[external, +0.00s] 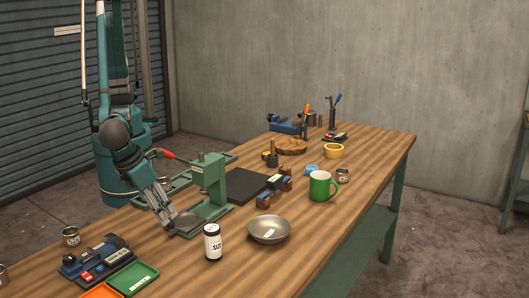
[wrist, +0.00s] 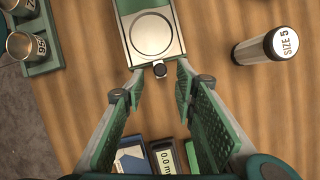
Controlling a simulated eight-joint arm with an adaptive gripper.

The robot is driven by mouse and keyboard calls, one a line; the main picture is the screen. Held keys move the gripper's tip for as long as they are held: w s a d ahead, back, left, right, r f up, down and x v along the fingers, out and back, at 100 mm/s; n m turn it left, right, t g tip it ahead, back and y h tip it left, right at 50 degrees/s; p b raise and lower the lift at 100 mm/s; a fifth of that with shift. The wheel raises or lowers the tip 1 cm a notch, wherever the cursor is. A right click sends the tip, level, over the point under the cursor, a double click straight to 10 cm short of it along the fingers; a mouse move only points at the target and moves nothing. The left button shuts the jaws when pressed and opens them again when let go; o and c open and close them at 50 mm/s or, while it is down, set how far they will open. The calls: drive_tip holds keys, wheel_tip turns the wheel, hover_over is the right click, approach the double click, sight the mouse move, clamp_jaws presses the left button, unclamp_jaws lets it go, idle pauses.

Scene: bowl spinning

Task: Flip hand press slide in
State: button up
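The green hand press (external: 210,188) stands upright on the wooden table, with a red-tipped lever (external: 167,154) reaching up to the left. Its slide (external: 187,222) sticks out of the base toward the near left. In the wrist view, the slide (wrist: 152,36) is a pale plate with a round recess and a small dark knob (wrist: 160,68) at its end. My gripper (wrist: 160,74) is open, with one fingertip on each side of the knob and visible gaps to both. In the external view, my gripper (external: 172,224) is low beside the slide's outer end.
A blue device (external: 96,258) and green tray (external: 134,279) lie at the near left. A green mug (external: 320,187) stands farther right. Bare table separates them.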

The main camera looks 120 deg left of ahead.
drive_tip(key=shift+x, duration=2.15)
clamp_jaws()
